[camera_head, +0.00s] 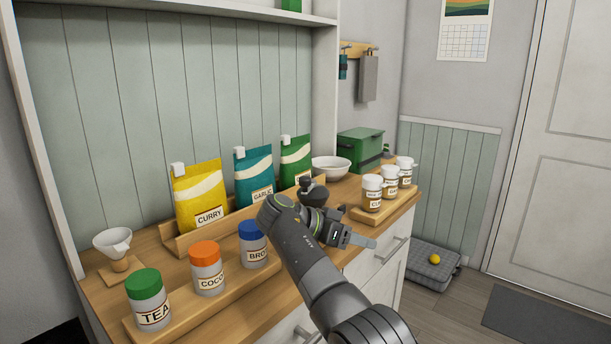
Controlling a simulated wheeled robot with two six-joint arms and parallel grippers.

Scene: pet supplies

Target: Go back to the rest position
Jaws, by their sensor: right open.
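My right arm comes in from the bottom right and reaches over the front of the wooden counter (245,312). It bends at the top, and my right gripper (368,242) points right, near the counter's front edge. Its jaws are open and I see nothing between them. The gripper is in front of and below the small white-lidded jars on the right. My left gripper and arm are not in view.
Labelled jars with green (143,283), orange (205,254) and blue (251,232) lids stand left of my arm. Yellow (199,195), teal (254,176) and green (297,158) bags stand behind. Small jars (372,193), a white bowl (331,170) and a green box (360,149) are on the right.

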